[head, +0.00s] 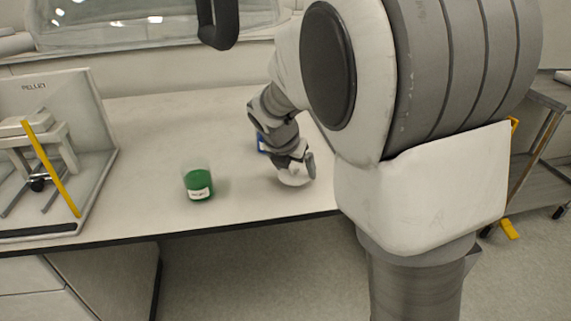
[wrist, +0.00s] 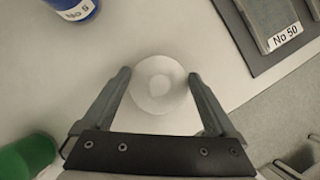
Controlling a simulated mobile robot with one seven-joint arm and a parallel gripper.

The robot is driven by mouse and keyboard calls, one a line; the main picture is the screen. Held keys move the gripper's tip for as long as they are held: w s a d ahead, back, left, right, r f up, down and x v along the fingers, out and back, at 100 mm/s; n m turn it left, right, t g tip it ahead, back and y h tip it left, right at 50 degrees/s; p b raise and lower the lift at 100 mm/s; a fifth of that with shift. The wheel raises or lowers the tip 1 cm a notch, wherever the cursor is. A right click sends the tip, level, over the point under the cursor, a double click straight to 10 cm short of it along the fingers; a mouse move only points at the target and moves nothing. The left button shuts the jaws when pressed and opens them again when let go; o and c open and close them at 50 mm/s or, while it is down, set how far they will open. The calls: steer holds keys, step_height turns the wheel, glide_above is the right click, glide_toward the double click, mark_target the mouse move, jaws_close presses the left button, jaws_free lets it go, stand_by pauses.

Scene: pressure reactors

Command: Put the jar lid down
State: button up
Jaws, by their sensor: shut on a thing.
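A round white jar lid (wrist: 160,85) with a raised centre sits between the two fingers of my gripper (wrist: 161,76) in the wrist view, and the gripper is shut on it. In the head view my gripper (head: 293,168) is low over the front part of the bench, with the white lid (head: 293,179) at its tips. I cannot tell whether the lid touches the bench. A green jar (head: 198,185) with a white label stands to the left; it also shows in the wrist view (wrist: 27,157).
A blue labelled jar (head: 262,143) stands behind my gripper, partly hidden by my arm; the wrist view shows it top left (wrist: 72,8). A framed stand with a yellow bar (head: 50,168) is at the left. The bench's back left is clear.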

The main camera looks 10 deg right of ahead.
steer(key=shift+f, duration=0.75)
steer(key=shift+f, duration=0.1)
steer(key=o, duration=1)
steer(key=shift+f, duration=0.1)
steer(key=shift+c, duration=0.2)
